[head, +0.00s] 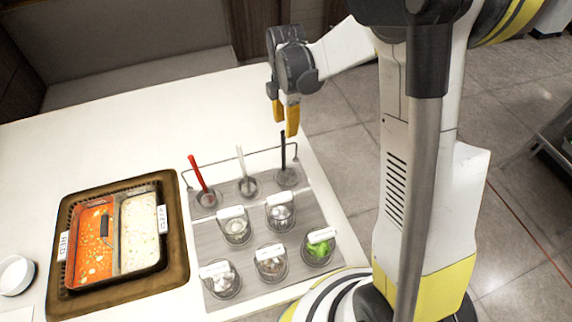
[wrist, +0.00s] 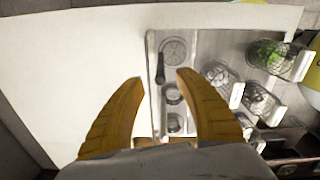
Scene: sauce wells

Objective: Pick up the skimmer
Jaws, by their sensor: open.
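The likely skimmer (head: 283,150) has a black upright handle and stands in the right-hand round holder of the rack in the head view. In the wrist view its dark handle (wrist: 160,66) shows beyond and between my fingertips, beside a round mesh-like shape. I cannot clearly make out its head. My gripper (head: 286,118) is open and empty, with yellow fingers, above and close to the top of the black handle. In the wrist view, my gripper (wrist: 160,78) has its fingers spread apart. No contact with the handle is clear.
A red-handled utensil (head: 198,173) and a white-handled one (head: 240,160) stand to the left in the rack. Several small baskets with white handles, one with greens (head: 318,248), stand in front. A two-part sauce pot (head: 164,262) sits further left. The white counter (head: 130,130) is clear behind.

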